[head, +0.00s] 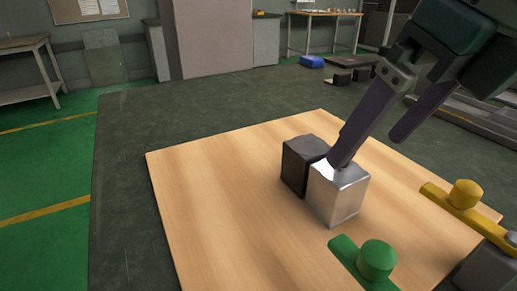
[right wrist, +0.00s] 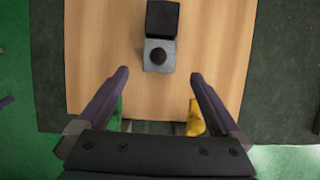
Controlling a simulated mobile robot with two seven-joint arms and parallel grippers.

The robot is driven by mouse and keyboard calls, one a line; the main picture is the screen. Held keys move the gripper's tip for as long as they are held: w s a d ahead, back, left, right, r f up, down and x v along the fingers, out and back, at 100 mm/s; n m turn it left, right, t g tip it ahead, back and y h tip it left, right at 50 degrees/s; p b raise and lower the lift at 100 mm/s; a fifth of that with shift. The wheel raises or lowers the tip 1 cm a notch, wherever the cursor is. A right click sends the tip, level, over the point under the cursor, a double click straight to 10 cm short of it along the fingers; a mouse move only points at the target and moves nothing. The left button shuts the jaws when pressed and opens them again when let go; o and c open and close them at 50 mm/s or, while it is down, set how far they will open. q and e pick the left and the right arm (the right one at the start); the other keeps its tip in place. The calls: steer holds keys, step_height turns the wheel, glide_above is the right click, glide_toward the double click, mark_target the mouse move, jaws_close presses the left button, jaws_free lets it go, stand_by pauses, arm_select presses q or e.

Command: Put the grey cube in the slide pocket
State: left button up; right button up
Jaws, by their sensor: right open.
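A shiny silver-grey cube (head: 340,196) stands on the wooden board, close against a darker, near-black cube (head: 298,163). In the right wrist view the grey cube (right wrist: 150,63) has a dark round spot on top, and the dark cube (right wrist: 162,17) is directly beyond it. My right gripper (head: 368,150) is open and empty, tilted over the cubes; in the head view one fingertip overlaps the grey cube's top. In the right wrist view its fingertips (right wrist: 160,73) are spread wider than the cube. I cannot make out a slide pocket. My left gripper does not show clearly.
The wooden board (head: 210,200) is bare left of the cubes. A green knobbed piece (head: 376,260) is at its near edge, a yellow one (head: 465,195) at its right edge. A dark grey part (head: 488,268) shows at lower right. Tables and cabinets stand far behind.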

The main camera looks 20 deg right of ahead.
mark_target(339, 173)
steer(key=x, duration=0.3)
steer(key=shift+d+f, duration=0.1)
steer(key=shift+f, duration=0.1)
steer(key=x, duration=0.2)
steer(key=b+x, duration=0.1)
steer(key=x, duration=0.2)
steer(key=shift+w+a, duration=0.2)
steer(key=shift+w, duration=0.1)
steer(key=shift+c, duration=0.2)
jaws_close()
steer(key=shift+r, duration=0.1)
